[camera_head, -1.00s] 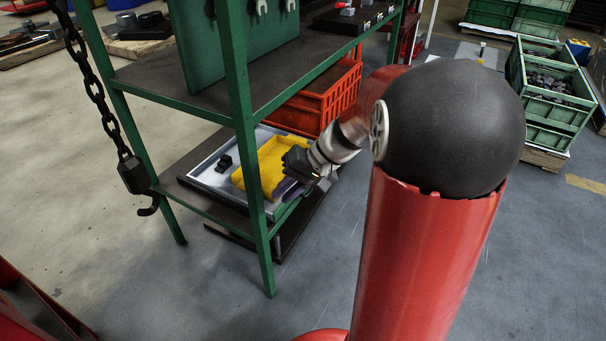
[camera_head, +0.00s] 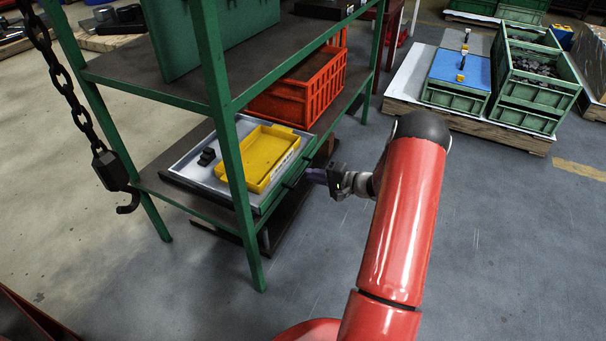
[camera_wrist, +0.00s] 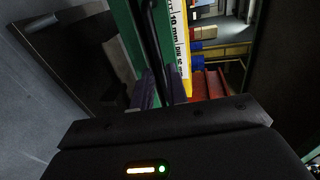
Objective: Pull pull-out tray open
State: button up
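The pull-out tray (camera_head: 190,168) is a shallow grey tray with a green front, lying on the lower level of a green rack. A yellow bin (camera_head: 262,155) and a small black block (camera_head: 207,157) sit in it. My gripper (camera_head: 312,176) is low in front of the tray's green front, pointing at it. In the wrist view, the gripper's two dark bluish fingers (camera_wrist: 173,88) are apart. A thin dark bar (camera_wrist: 160,45), seemingly the tray's handle, runs between them in the picture; I cannot tell whether they touch it. The yellow bin's white label (camera_wrist: 178,45) shows beyond.
A chain with a hook (camera_head: 110,170) hangs at the left. Green crates (camera_head: 530,85) stand on pallets at the back right. The floor before the tray is clear.

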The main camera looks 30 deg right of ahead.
aim_at(303, 174)
jog(key=shift+x, duration=2)
grip_shut()
